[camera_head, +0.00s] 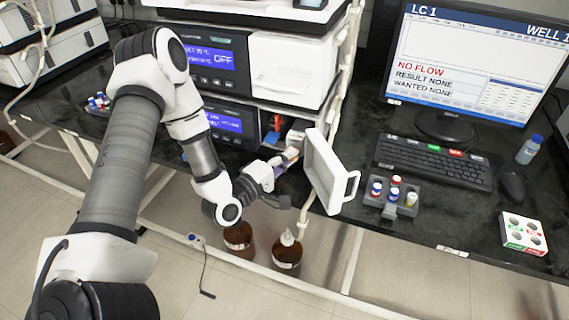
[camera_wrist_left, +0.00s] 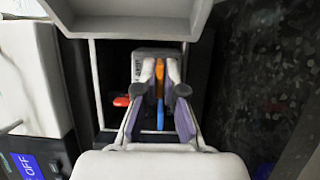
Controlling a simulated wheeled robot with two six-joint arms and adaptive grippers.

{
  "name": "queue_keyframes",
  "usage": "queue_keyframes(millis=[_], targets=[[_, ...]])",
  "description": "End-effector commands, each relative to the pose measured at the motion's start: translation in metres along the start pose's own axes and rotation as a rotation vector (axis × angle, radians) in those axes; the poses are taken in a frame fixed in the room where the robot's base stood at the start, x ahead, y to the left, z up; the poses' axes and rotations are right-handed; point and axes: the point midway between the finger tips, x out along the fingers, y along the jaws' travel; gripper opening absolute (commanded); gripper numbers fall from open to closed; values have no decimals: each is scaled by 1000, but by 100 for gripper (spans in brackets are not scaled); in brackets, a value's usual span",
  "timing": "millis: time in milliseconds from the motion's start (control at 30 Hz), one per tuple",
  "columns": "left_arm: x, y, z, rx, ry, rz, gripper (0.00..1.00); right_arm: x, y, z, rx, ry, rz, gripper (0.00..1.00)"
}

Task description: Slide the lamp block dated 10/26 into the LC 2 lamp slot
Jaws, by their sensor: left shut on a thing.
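My left gripper (camera_head: 284,161) reaches into the open lamp compartment of the lower instrument in the head view. In the left wrist view the gripper (camera_wrist_left: 160,72) is closed around a grey block (camera_wrist_left: 150,55), seen at the fingertips inside the dark bay. An orange strip and a blue strip (camera_wrist_left: 160,115) show between the fingers. No date can be read on the block, and the fingers hide much of it. A red part (camera_wrist_left: 121,101) sits left of the fingers in the bay. I cannot tell whether the block is fully seated. My right gripper is not in view.
A white door (camera_head: 322,165) with a handle stands open right of the bay, close to my gripper. A grey vial tray (camera_head: 392,205), a keyboard (camera_head: 433,162) and a white vial rack (camera_head: 524,232) are on the right bench. Brown bottles (camera_head: 287,255) stand below.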

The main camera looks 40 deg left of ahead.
Motion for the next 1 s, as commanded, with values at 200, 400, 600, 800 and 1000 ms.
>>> queue_keyframes(millis=[200,400,600,800,1000], targets=[[18,1,-7,3,-1,4,0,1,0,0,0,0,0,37],[32,0,-13,3,-1,3,0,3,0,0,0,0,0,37],[37,-4,-15,0,-1,2,0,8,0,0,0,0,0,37],[37,-3,-15,1,0,2,0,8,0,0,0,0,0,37],[37,-3,-15,1,0,2,37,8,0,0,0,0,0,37]])
